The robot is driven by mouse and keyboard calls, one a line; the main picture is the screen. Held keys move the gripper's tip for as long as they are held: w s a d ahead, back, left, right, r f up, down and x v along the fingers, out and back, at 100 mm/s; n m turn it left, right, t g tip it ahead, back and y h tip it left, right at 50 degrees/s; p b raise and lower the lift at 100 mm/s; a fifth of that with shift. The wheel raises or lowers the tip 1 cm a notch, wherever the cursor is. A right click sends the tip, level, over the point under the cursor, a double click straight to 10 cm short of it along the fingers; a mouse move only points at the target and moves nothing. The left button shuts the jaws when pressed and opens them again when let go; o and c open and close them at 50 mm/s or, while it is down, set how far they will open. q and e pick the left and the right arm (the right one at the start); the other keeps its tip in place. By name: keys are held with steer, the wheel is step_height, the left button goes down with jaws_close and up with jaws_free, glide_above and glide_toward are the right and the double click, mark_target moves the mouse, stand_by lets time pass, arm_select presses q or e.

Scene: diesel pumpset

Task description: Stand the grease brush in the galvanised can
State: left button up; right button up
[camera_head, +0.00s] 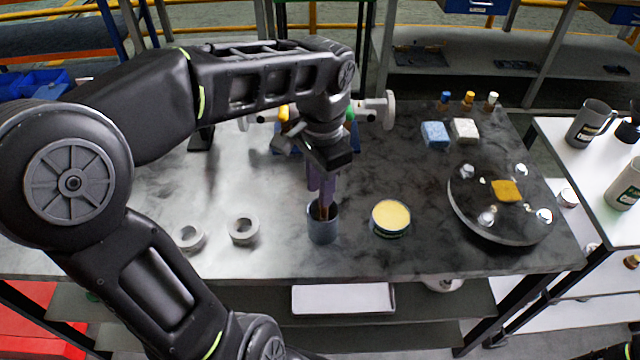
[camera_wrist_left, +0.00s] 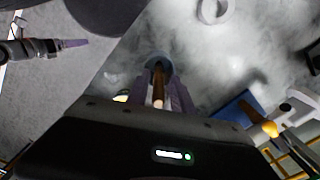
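The galvanised can (camera_head: 323,232) is a small dark grey cylinder standing upright near the front edge of the bench. My left gripper (camera_head: 321,188) points down just above it, its purple fingers close together at the can's mouth. They appear shut on the grease brush (camera_head: 324,210), whose brown handle (camera_wrist_left: 158,88) shows between the fingers in the left wrist view. The brush's lower end is hidden in the can (camera_wrist_left: 157,58); whether it touches the bottom cannot be seen. My right gripper (camera_wrist_left: 75,43) shows only at the left wrist view's upper left, away from the can.
A round yellow-topped tin (camera_head: 391,217) stands right of the can. Two grey rings (camera_head: 243,230) lie to the left. A dark round plate (camera_head: 502,205) with shiny bolts and a yellow pad lies at the right. Blue and white blocks (camera_head: 435,134) sit behind.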

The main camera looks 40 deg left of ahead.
arm_select(q)
steer(key=shift+o, duration=1)
step_height(320, 180, up, 6)
steer(key=shift+f, duration=0.15)
steer(key=shift+r+p, duration=0.75)
steer(key=shift+p, duration=0.1)
steer(key=shift+r+p, duration=0.3)
steer(key=shift+r, duration=0.05)
steer(key=shift+w, duration=0.1)
